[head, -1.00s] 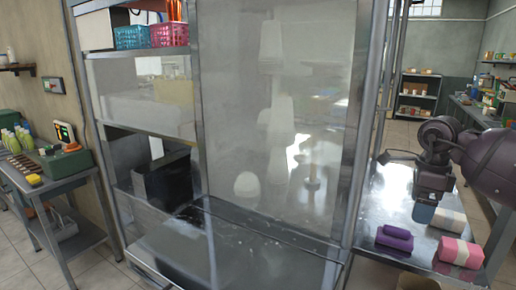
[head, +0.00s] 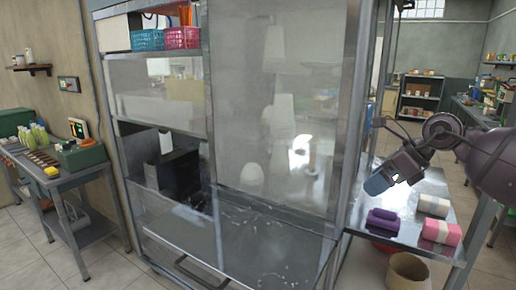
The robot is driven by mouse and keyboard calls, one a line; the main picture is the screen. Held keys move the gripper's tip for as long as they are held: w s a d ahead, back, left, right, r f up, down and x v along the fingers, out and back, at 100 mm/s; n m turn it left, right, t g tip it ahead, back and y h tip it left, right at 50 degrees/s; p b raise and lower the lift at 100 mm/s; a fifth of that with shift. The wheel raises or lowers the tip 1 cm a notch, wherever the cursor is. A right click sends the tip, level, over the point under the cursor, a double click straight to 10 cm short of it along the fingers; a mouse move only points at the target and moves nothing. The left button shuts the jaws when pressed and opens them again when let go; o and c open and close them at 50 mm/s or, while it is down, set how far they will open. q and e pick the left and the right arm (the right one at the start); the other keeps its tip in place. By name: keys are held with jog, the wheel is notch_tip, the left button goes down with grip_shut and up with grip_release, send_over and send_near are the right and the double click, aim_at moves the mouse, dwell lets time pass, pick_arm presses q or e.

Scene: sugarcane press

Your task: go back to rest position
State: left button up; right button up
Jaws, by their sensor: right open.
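My right gripper (head: 379,184) hangs from the arm that comes in from the right. My left gripper is not in view.
The steel cabinet with a clear panel (head: 280,100) fills the middle. A brown bin (head: 408,272) stands on the floor below.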

jog(key=a+r+m+t+y, duration=0.4)
jog(key=a+m+y, duration=0.3)
jog(key=a+y, duration=0.35)
jog(key=s+d+f+m+t+h, duration=0.25)
jog(key=f+m+t+h, duration=0.25)
jog(key=f+m, duration=0.6)
jog(key=s+d+f+m+t+h, duration=0.25)
jog(key=f+m+t+h, duration=0.45)
jog(key=m, duration=0.7)
jog(key=s+d+f+m+g+h, duration=0.2)
jog(key=s+f+m, duration=0.4)
jog(key=s+f, duration=0.8)
jog(key=s+d+f+m+g+h, duration=0.3)
jog(key=s+f+m+g, duration=0.3)
jog(key=s+f, duration=0.8)
jog(key=shift+s+d+m+g+h, duration=0.3)
jog(key=shift+d+m+h, duration=0.1)
jog(key=shift+m, duration=0.2)
